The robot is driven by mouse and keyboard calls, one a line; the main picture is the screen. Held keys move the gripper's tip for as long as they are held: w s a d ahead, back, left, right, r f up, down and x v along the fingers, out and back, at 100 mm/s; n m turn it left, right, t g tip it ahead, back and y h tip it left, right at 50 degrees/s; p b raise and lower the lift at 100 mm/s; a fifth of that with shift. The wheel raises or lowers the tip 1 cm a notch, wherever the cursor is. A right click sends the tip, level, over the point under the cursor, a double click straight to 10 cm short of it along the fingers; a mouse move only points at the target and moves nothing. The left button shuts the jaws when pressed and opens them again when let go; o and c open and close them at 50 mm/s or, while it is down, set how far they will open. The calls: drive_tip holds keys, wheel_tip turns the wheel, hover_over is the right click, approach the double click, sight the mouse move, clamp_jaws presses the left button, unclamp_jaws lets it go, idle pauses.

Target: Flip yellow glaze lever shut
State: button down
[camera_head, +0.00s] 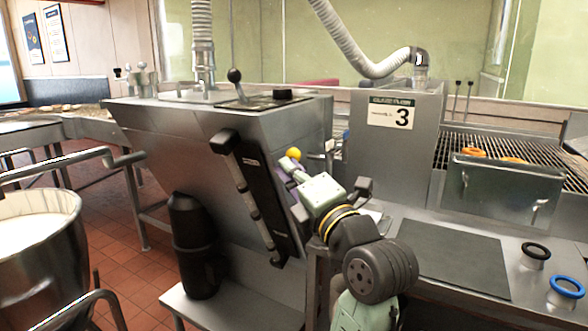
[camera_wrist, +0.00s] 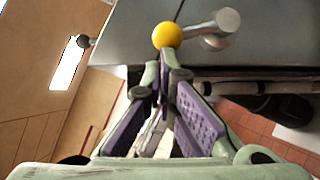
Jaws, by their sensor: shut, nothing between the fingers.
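The yellow glaze lever shows as a yellow ball knob (camera_head: 294,154) on the right face of the steel glaze machine (camera_head: 180,140). In the wrist view the yellow knob (camera_wrist: 167,35) sits just beyond my fingertips, with a short steel arm and round end beside it to the right. My gripper (camera_wrist: 160,75) is shut and empty, its purple-padded fingers meeting at the tips. The tips look very close to the knob; I cannot tell whether they touch it. In the head view my gripper (camera_head: 290,170) is partly hidden behind my own wrist.
A hopper marked 3 (camera_head: 397,112) and a wire rack with a steel bin and doughnuts (camera_head: 490,157) stand to the right. A dark mat (camera_head: 450,262) lies on the counter. A black-handled lever (camera_head: 235,77) tops the machine. A mixing bowl (camera_head: 40,250) stands at left.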

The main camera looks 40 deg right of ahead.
drive_tip(key=shift+w+d+r+m+g+h+p, duration=0.1)
drive_tip(key=shift+d+r+m+g+h+p, duration=0.15)
drive_tip(key=shift+r+m+p, duration=0.3)
drive_tip(key=shift+d+r+m+g+h+p, duration=0.1)
drive_tip(key=shift+r+m+g+p, duration=0.3)
drive_tip(key=shift+r+p, duration=0.2)
drive_tip(key=shift+w+d+r+m+g+p, duration=0.35)
drive_tip(key=shift+d+r+m+g+p, duration=0.3)
drive_tip(key=shift+m+p, duration=0.3)
drive_tip(key=shift+w+d+r+m+g+p, duration=0.3)
drive_tip(key=shift+d+m+g+p, duration=0.1)
drive_tip(key=shift+d+m+p, duration=0.45)
drive_tip(key=shift+a, duration=0.2)
